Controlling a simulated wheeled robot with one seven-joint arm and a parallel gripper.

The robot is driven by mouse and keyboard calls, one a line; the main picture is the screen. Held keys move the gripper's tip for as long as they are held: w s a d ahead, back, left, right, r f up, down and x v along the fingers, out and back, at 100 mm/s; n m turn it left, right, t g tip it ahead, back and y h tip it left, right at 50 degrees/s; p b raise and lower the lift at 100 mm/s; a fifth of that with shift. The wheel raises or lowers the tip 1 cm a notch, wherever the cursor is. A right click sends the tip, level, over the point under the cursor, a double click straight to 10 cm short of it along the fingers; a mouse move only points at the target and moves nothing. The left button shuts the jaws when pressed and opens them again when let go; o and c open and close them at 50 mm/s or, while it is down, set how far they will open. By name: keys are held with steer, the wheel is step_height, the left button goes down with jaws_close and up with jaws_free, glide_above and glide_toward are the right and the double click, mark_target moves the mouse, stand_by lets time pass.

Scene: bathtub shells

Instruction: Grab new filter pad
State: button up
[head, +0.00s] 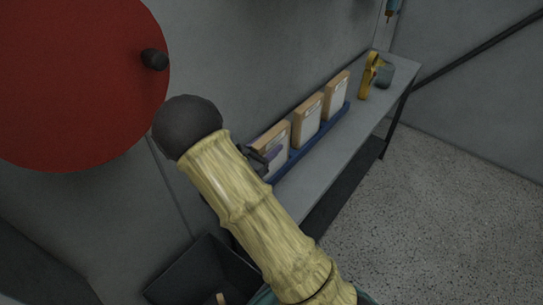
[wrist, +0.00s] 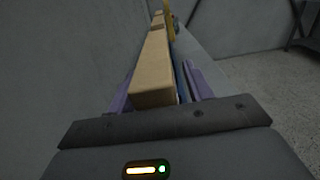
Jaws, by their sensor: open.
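Several tan-edged filter pads with pale faces stand upright in a row in a blue tray (head: 325,131) on a narrow grey shelf. The nearest pad (head: 272,143) is partly hidden by my arm and gripper, the middle pad (head: 307,121) and the far pad (head: 338,97) are clear. My gripper (head: 259,160) is at the nearest pad. In the wrist view, the nearest pad (wrist: 154,75) lies between the purple fingers of my gripper (wrist: 158,88), which are open on either side of it. Contact cannot be told.
A yellow tool (head: 369,76) and a grey-blue round object (head: 385,74) are at the shelf's (head: 343,145) far end. A large red disc (head: 75,80) with a dark knob is on the wall at left. A dark bin (head: 200,275) is below.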

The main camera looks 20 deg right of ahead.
steer(key=shift+d, duration=0.1)
steer(key=shift+s, duration=0.1)
steer(key=c, duration=0.4)
jaws_close()
step_height(320, 180, up, 10)
stand_by(0.6)
